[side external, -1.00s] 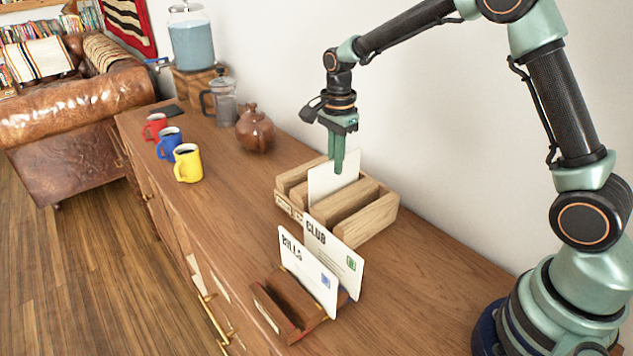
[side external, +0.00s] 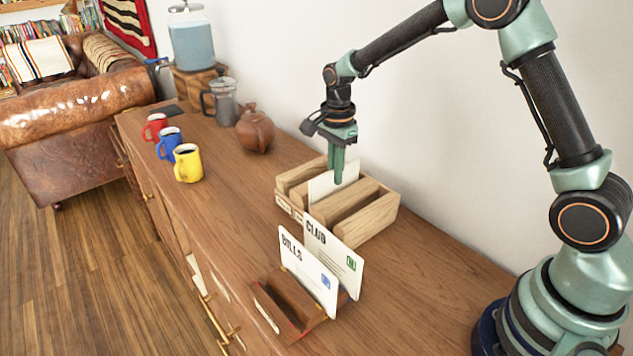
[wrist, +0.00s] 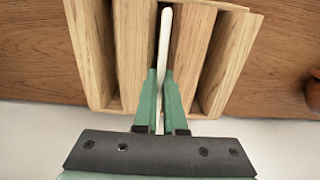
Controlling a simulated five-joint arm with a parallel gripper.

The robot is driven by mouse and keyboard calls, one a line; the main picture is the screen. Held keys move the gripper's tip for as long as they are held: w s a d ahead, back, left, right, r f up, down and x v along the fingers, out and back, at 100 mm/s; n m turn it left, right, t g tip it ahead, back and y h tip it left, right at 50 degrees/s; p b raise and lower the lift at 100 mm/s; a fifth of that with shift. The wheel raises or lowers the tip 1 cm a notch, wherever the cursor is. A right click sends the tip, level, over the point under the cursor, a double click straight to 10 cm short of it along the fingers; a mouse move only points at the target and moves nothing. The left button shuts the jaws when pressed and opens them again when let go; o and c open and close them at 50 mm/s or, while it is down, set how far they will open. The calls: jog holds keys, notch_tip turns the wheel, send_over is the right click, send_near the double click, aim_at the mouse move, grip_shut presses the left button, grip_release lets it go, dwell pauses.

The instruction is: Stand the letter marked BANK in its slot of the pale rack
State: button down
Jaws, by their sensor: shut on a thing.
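A white letter (side external: 322,188) stands upright in a slot of the pale wooden rack (side external: 372,221), its lower part hidden by the rack's walls. Its marking cannot be read from here. My gripper (side external: 339,178) is shut on the letter's top edge, just above the rack. In the wrist view the letter (wrist: 165,40) shows edge-on between two dividers of the rack (wrist: 92,50), with the gripper fingers (wrist: 160,95) on either side of it.
A dark holder (side external: 276,307) in front holds a BILLS letter (side external: 307,272) and a CLUB letter (side external: 335,256), both leaning. Yellow (side external: 188,167), blue (side external: 167,143) and red (side external: 153,127) mugs and a brown jug (side external: 255,131) stand further left. The wall runs close behind the rack.

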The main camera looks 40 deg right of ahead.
jog(key=c, duration=0.9)
grip_release()
jog(key=shift+r, duration=4.5)
jog(key=s+r+n+t, duration=0.2)
jog(key=s+n, duration=0.4)
jog(key=s+r+n+t, duration=0.1)
jog(key=s+r+n, duration=0.1)
jog(key=s+n, duration=0.4)
jog(key=s+r+n+t, duration=0.2)
jog(key=s+r+n, duration=0.1)
jog(key=s+n, duration=0.3)
jog(key=shift+s+a+t, duration=0.1)
jog(key=shift+s+t, duration=0.15)
jog(key=shift+t, duration=0.05)
